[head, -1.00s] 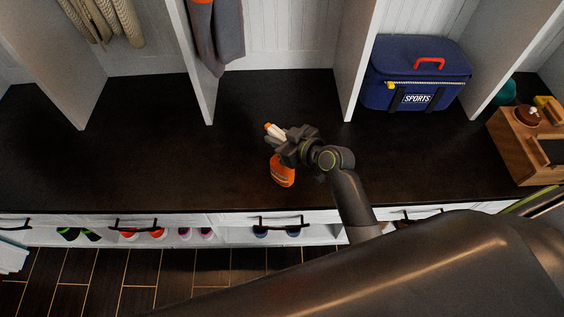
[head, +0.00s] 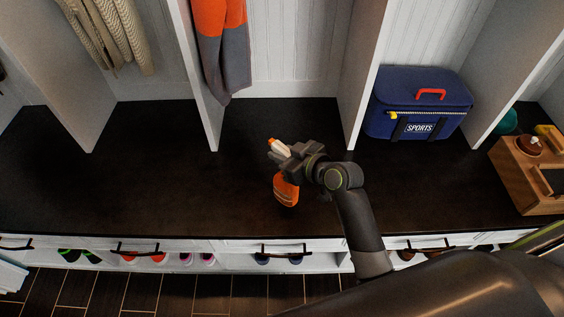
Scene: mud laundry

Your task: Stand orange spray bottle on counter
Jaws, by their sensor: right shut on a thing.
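The orange spray bottle (head: 286,190) is at the middle of the dark counter (head: 120,185), with its white and orange spray head (head: 279,147) pointing up and to the left. My right gripper (head: 288,160) is shut on the bottle near its neck and hides part of it. The bottle looks roughly upright with a slight tilt. I cannot tell whether its base touches the counter. My left gripper is not in view.
A blue sports bag (head: 417,104) stands in the right cubby. A wooden caddy (head: 530,172) is at the far right. White dividers (head: 205,75) rise behind the counter. A grey and orange garment (head: 222,50) hangs at the back. The counter's left side is clear.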

